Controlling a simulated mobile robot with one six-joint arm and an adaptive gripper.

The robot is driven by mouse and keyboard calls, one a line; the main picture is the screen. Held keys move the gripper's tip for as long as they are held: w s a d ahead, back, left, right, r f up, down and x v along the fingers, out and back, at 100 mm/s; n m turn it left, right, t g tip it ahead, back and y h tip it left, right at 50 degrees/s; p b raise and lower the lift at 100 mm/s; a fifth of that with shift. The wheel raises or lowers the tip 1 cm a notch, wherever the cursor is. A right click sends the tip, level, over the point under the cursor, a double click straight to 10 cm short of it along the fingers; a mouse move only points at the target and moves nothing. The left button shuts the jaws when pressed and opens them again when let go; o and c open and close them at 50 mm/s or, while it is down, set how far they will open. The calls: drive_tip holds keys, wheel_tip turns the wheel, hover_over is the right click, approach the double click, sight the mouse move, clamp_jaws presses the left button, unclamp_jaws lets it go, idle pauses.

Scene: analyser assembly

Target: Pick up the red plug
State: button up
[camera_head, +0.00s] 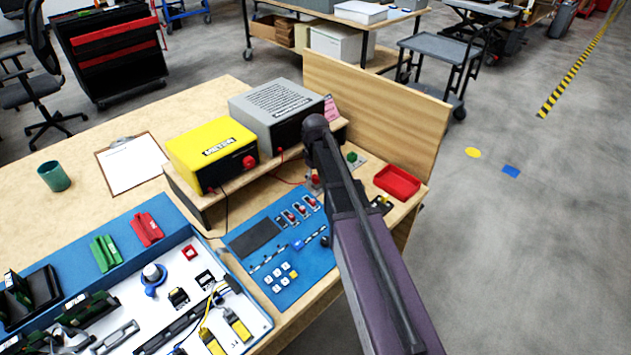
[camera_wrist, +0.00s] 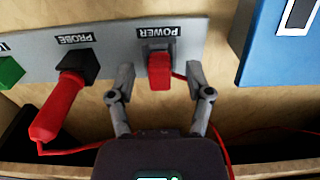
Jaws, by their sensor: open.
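In the wrist view a red plug-like block (camera_wrist: 160,72) sits at the socket labelled POWER on a grey panel (camera_wrist: 205,42). My gripper (camera_wrist: 160,80) is open, with one finger on each side of this block; I cannot tell whether they touch it. A second red plug (camera_wrist: 58,106), with a black collar and a red cable, sits at the PROBE socket to the left. In the head view my arm hides most of the gripper and panel; a small red part (camera_head: 315,180) shows beside the arm.
A green button (camera_wrist: 10,72) is left of PROBE, and a blue part (camera_wrist: 262,55) is at the right. In the head view a grey box (camera_head: 280,108) and yellow meter (camera_head: 212,150) stand on a wooden shelf. A red tray (camera_head: 397,182) lies right of my arm.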

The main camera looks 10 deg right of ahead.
sight(316, 177)
drive_tip(key=c, duration=0.9)
drive_tip(key=shift+r, duration=0.1)
wheel_tip(316, 177, up, 4)
drive_tip(key=p, duration=0.4)
drive_tip(key=shift+s, duration=0.15)
drive_tip(key=s, duration=1)
drive_tip(key=s+p, duration=0.1)
drive_tip(key=s, duration=0.4)
drive_tip(key=shift+s+r, duration=0.4)
drive_tip(key=shift+o, duration=1.4)
clamp_jaws()
